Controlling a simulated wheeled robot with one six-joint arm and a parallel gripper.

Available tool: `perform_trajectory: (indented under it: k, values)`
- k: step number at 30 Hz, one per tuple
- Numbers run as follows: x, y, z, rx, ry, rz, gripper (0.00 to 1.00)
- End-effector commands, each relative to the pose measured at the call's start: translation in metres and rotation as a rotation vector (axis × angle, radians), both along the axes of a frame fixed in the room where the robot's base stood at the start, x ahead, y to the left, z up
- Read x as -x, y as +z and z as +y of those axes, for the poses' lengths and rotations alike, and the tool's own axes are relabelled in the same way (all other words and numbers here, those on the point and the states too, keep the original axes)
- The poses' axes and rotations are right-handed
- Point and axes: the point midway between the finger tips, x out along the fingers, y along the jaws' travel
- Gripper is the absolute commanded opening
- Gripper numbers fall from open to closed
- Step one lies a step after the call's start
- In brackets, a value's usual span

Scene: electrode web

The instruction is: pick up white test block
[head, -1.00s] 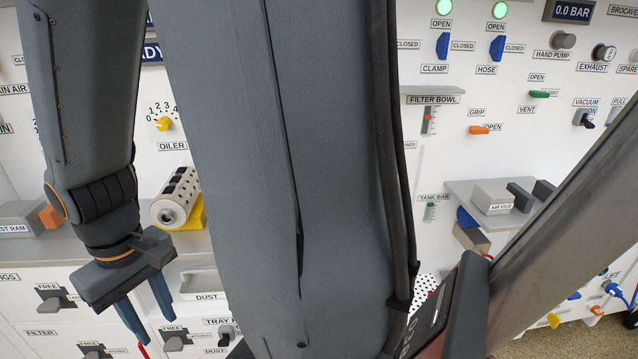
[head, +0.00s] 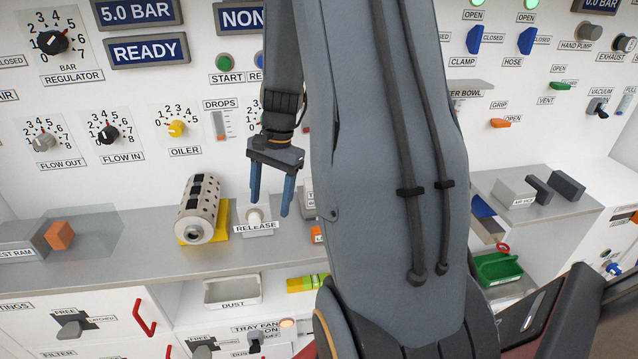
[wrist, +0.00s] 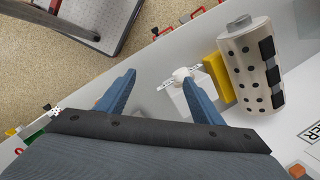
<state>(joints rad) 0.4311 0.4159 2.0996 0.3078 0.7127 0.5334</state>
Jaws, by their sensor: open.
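I cannot pick out a white test block with certainty. My gripper (head: 270,207) is open and empty, its blue fingers pointing down over the grey ledge, close to the white knob (head: 255,215) of the RELEASE fitting. In the wrist view the gripper (wrist: 160,78) also shows, with this knob (wrist: 181,74) in view near the right fingertip; I cannot tell whether they touch. A small white piece with black dots (wrist: 57,112) shows at the left of the gripper body in the wrist view. My arm hides part of the ledge and shelf in the head view.
A perforated cylinder (head: 200,208) on a yellow stand sits left of the gripper. An orange block (head: 60,235) is at the far left. The AIR VICE (head: 513,195) and a green tray (head: 497,268) are at right.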

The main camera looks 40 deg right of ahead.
Motion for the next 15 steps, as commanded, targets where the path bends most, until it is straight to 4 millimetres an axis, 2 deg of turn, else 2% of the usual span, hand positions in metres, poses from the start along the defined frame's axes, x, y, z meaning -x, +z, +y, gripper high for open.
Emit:
perform_trajectory:
  k: [1, 3, 6, 9, 12, 15]
  values:
    - [-0.007, 0.004, -0.033, -0.032, -0.155, 0.015, 0.61]
    - [-0.016, 0.002, -0.073, -0.077, -0.357, 0.03, 0.61]
    - [-0.023, -0.002, -0.121, -0.135, -0.592, 0.049, 0.61]
    - [-0.024, -0.005, -0.154, -0.179, -0.75, 0.061, 0.61]
    - [-0.025, -0.009, -0.175, -0.207, -0.847, 0.068, 0.61]
    - [-0.022, -0.015, -0.182, -0.221, -0.884, 0.078, 0.61]
